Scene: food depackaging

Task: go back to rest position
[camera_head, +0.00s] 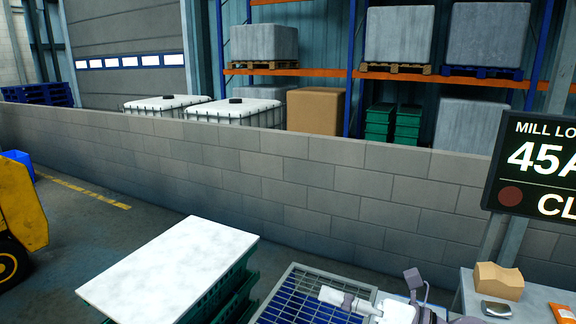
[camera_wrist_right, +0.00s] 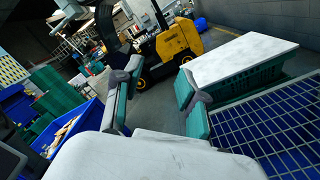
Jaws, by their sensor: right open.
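My right gripper (camera_wrist_right: 159,76) is open in the right wrist view, its two grey and teal fingers spread apart with nothing between them. In the head view, parts of my right arm and gripper show at the bottom edge, over the right part of a metal grate (camera_head: 290,281). The grate has blue beneath its bars and also shows at the lower right of the wrist view (camera_wrist_right: 262,130). My left gripper is not in view.
A white slab (camera_head: 170,268) lies on green crates left of the grate. A small table (camera_head: 465,290) at right bears a torn brown package (camera_head: 499,281) and a dark device (camera_head: 497,309). A display (camera_head: 540,165) stands behind it. A yellow vehicle (camera_head: 22,205) is far left.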

